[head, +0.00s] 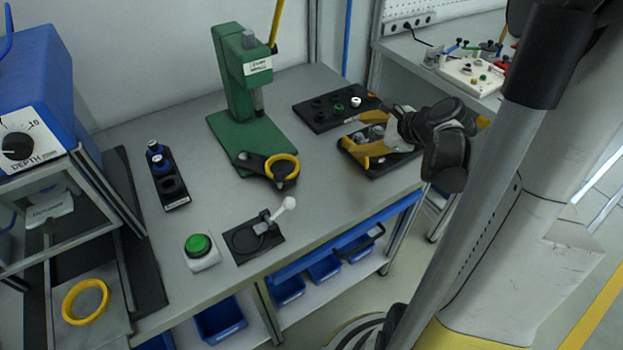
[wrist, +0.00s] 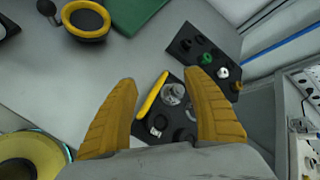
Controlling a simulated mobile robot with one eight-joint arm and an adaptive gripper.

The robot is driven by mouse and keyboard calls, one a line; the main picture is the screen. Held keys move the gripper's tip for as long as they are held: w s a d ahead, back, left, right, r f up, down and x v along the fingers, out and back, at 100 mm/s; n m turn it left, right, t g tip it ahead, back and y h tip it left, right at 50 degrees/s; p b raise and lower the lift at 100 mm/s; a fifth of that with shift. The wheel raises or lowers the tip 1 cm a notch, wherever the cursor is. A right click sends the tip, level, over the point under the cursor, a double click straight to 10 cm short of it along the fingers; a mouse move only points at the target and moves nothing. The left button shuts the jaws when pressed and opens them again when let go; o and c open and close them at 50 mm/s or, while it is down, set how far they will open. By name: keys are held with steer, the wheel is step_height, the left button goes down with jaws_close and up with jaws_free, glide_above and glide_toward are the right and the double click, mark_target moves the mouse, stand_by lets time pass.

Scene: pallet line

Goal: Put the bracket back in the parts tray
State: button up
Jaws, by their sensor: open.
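The parts tray (wrist: 186,138) is dark, with a yellow strip along one side. It also shows in the head view at the right end of the bench (head: 379,174). It holds a round silvery part (wrist: 172,93), dark round parts and a small light metal piece (wrist: 157,128). I cannot tell for certain which piece is the bracket. My gripper (wrist: 161,80) is open, its two yellow fingers spread over the tray with nothing visibly held between them. In the head view my gripper (head: 368,146) hides part of the tray.
A dark block with several round parts (head: 338,107) lies just behind the tray. A green press (head: 243,75) stands left of it, with a yellow-ringed black fixture (head: 268,169) in front. A lever switch (head: 262,235) and green button (head: 199,246) sit near the front edge.

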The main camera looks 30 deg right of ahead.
steer(key=s+a+r+n+g, duration=0.1)
steer(key=s+a+r+n, duration=0.1)
steer(key=s+a+n, duration=0.2)
steer(key=s+a+r+n+g+h, duration=0.1)
steer(key=s+a+n, duration=0.3)
steer(key=a+n, duration=0.6)
steer(key=s+a+r+n+h, duration=0.1)
steer(key=s+a+r+n, duration=0.2)
steer(key=s+a+n, duration=0.2)
steer(key=shift+a+r+n+g, duration=0.3)
steer(key=shift+a+n, duration=1.2)
steer(key=shift+n, duration=1.6)
steer(key=shift+f, duration=0.1)
